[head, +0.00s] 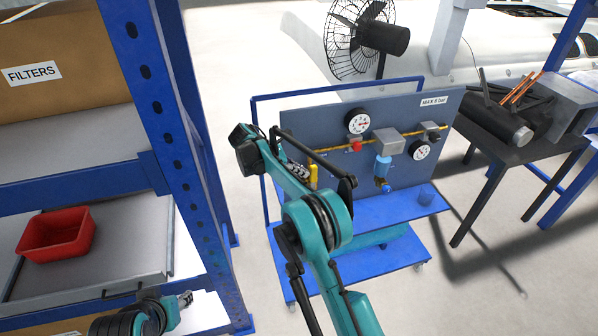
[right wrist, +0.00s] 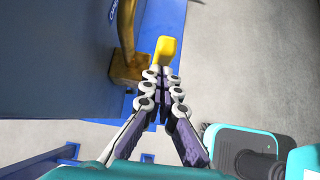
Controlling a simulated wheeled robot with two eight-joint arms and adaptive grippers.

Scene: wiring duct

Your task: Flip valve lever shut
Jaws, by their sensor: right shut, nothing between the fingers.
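The yellow valve lever (head: 313,175) is at the left end of the pipe on the grey-blue panel (head: 300,112). It looks upright in the head view, partly hidden by my right arm. In the right wrist view the yellow lever (right wrist: 165,50) stands out beside the brass valve body (right wrist: 127,66). My right gripper (head: 300,172) is at the lever; in the wrist view its shut fingertips (right wrist: 163,78) are right at the lever's near end, with nothing between them. I cannot tell whether they touch. My left gripper (head: 185,299) is low at the left, far from the panel.
The panel carries gauges (head: 358,121), a red part (head: 356,146) and a blue filter bowl (head: 383,166) right of the lever. A blue shelf post (head: 165,110) and a red bin (head: 55,236) are at the left. A dark table (head: 500,140) stands at the right.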

